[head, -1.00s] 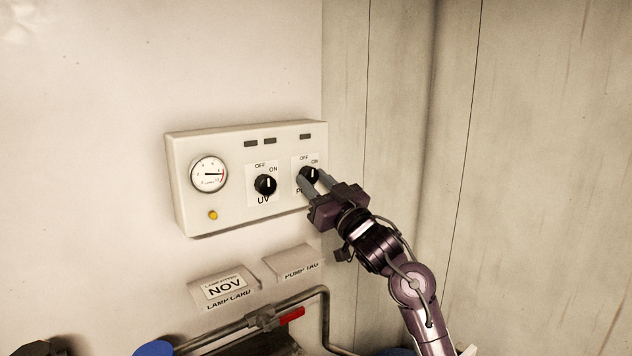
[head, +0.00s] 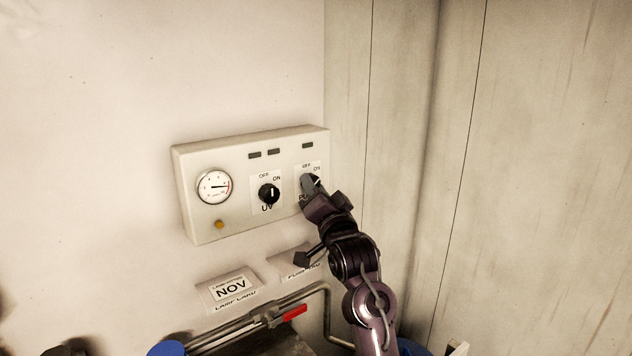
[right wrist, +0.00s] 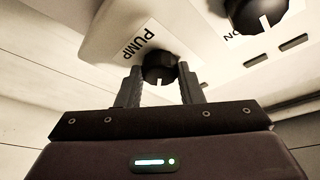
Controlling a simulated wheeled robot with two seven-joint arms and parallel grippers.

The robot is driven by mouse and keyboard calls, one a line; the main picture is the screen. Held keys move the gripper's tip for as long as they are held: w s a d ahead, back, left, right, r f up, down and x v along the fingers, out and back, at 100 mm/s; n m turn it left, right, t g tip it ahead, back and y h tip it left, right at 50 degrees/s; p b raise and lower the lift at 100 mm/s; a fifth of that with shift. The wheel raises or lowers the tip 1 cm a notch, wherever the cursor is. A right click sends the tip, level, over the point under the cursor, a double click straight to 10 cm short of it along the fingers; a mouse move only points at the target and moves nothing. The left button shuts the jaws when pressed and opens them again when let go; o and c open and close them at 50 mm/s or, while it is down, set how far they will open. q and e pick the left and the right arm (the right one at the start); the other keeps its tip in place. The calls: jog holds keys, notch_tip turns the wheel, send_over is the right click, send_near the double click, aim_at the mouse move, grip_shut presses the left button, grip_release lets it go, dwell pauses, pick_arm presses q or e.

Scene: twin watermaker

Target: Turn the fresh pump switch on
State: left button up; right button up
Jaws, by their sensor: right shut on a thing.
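The white control panel (head: 240,222) is on the wall, with a black PUMP knob (head: 317,182) at its right. OFF and ON labels sit above this knob. My right gripper (head: 311,184) is at the knob and partly covers it and the PUMP label. In the right wrist view the PUMP knob (right wrist: 159,66) sits between the two fingertips (right wrist: 160,82), which are shut on its sides. Its white mark points toward the gripper body there. The knob's exact setting is hard to read in the head view. My left gripper is not in view.
A black UV knob (head: 269,194) is left of the PUMP knob, and a round gauge (head: 214,186) is farther left. Several small dark indicators line the panel's top. Card holders (head: 230,289) and a pipe with a red handle (head: 295,312) are below. A wall stands close at right.

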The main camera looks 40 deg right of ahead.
jog(key=shift+r+m+g+h+p, duration=0.1)
jog(key=shift+m+g+h+p, duration=0.3)
jog(key=shift+m, duration=0.7)
jog(key=o, duration=1)
jog(key=shift+c, duration=0.2)
jog(key=b+v, duration=0.3)
jog(key=v, duration=0.4)
jog(key=shift+s+b, duration=0.35)
jog(key=shift+s, duration=0.05)
